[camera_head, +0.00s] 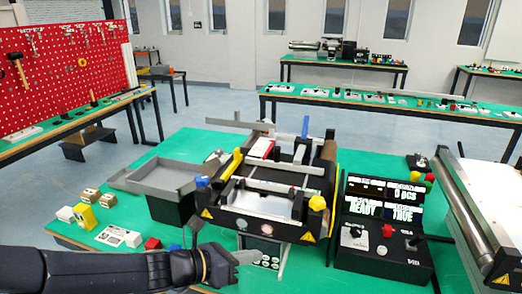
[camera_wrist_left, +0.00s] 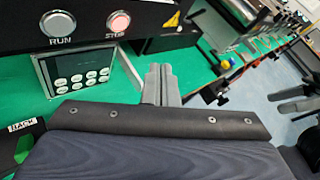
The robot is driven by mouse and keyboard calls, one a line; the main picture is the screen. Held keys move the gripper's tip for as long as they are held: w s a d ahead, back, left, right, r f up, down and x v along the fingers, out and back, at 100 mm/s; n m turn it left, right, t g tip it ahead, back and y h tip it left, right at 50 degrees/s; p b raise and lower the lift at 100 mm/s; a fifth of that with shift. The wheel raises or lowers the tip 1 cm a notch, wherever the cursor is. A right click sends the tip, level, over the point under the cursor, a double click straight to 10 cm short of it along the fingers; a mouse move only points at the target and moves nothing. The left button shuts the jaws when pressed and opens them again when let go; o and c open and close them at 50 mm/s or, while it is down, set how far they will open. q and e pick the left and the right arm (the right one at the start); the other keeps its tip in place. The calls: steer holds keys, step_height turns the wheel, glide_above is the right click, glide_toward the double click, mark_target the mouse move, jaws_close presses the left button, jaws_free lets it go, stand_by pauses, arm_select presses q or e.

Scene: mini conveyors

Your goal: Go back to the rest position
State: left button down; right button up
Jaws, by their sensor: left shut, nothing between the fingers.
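My left gripper (camera_head: 248,257) is low over the green table, just in front of the mini conveyor (camera_head: 268,190). Its arm comes in from the left edge. In the left wrist view its two grey fingers (camera_wrist_left: 160,72) are together and hold nothing. They are near the conveyor's front panel, with the RUN button (camera_wrist_left: 57,23) and STOP button (camera_wrist_left: 118,20) to the left.
A grey tray (camera_head: 152,187) sits left of the conveyor. Small blocks, including a yellow one (camera_head: 84,216), lie on the green table (camera_head: 150,262) near its left edge. A black control box (camera_head: 384,254) stands right. A larger conveyor (camera_head: 462,212) is at the far right.

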arm_select(q)
steer(key=s+a+r+m+g+y, duration=0.1)
steer(key=s+a+r+m, duration=0.1)
steer(key=s+a+m, duration=0.4)
steer(key=s+a+r+m+g+y, duration=0.1)
steer(key=s+a+m+y, duration=0.1)
steer(key=s+m, duration=0.65)
steer(key=s+a+f+m+y, duration=0.4)
steer(key=s+a+m+y, duration=0.2)
steer(key=a+m, duration=0.4)
steer(key=shift+s+a+m+t, duration=0.2)
steer(key=shift+s+m+t, duration=0.2)
steer(key=shift+m, duration=0.35)
